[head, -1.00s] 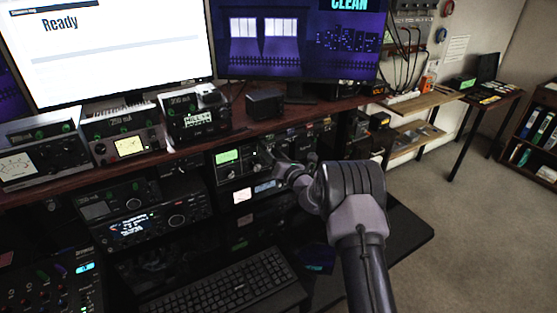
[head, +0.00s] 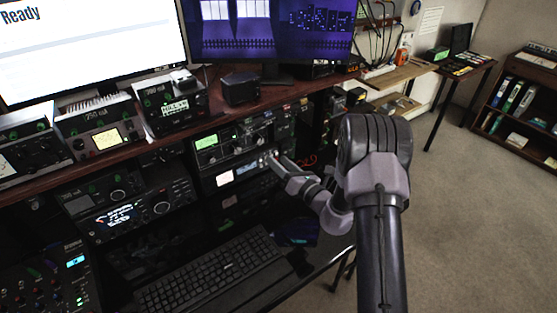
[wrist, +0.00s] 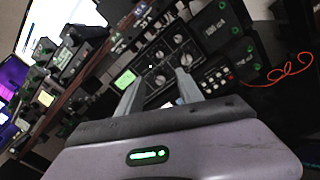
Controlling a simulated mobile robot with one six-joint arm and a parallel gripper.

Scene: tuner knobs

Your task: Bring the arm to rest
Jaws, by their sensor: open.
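My gripper (head: 277,160) is in front of the radio shelf, by the right end of the tuner (head: 228,142) with the green display. In the wrist view, the two fingers of my gripper (wrist: 158,85) are spread apart with nothing between them. I see no contact between fingers and knobs, but the exact gap cannot be told. My arm reaches in from the lower right, bent at the elbow.
A keyboard (head: 215,272) lies on the dark desk below my gripper. More radios (head: 130,205) stand at left, and a wooden shelf (head: 225,112) runs above. A red cable (wrist: 290,68) hangs right of the tuner. The carpet (head: 460,220) at right is open floor.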

